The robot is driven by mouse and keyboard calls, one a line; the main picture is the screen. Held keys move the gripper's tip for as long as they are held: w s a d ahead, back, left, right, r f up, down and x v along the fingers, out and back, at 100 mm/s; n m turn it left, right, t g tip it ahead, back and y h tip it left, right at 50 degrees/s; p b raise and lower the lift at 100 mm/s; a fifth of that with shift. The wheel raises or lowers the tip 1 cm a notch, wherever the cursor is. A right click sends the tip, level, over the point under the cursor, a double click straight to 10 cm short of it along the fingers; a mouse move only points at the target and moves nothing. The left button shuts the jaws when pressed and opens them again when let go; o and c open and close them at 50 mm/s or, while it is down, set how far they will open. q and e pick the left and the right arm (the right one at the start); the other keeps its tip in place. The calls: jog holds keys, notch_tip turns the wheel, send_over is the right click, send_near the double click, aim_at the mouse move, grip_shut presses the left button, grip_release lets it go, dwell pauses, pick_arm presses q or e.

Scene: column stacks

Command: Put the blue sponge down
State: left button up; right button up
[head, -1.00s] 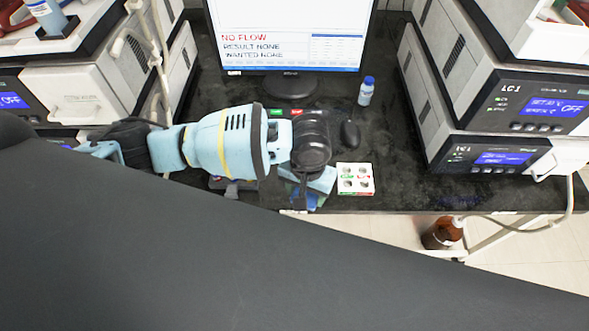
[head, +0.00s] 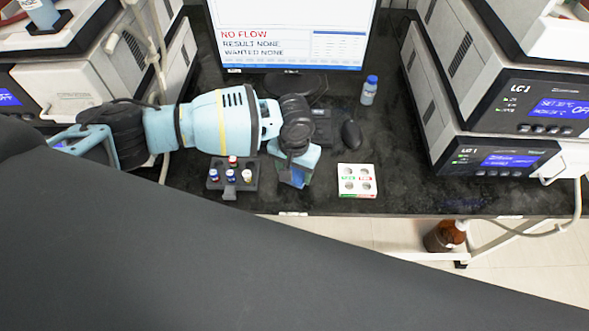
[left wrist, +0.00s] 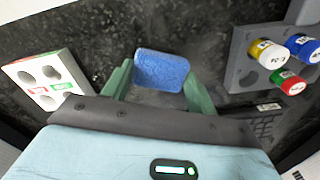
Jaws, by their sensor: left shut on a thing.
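The blue sponge (left wrist: 161,71) is between the two green fingers of my left gripper (left wrist: 158,84) in the left wrist view. The fingers are shut on its sides. In the head view the left gripper (head: 294,180) points down over the black bench, just left of the white block with holes. There the sponge is mostly hidden by the hand. I cannot tell whether the sponge touches the bench top. My right gripper is not in view.
A white block with holes (head: 357,180) stands right of the gripper, and a dark rack with coloured-cap vials (head: 233,181) stands left. A mouse (head: 350,135), a blue-capped bottle (head: 369,90) and a monitor (head: 290,36) are behind. The bench's front edge is close.

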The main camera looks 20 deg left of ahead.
aim_at(294, 174)
pick_arm(q)
jog(key=shift+f, duration=0.35)
jog(key=o, duration=1)
jog(key=shift+o, duration=0.2)
jog(key=shift+r, duration=0.15)
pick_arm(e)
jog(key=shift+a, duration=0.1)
pick_arm(q)
jog(key=shift+r, duration=0.4)
notch_tip(294, 174, up, 11)
jog(key=p, duration=0.1)
jog(key=shift+r, duration=0.15)
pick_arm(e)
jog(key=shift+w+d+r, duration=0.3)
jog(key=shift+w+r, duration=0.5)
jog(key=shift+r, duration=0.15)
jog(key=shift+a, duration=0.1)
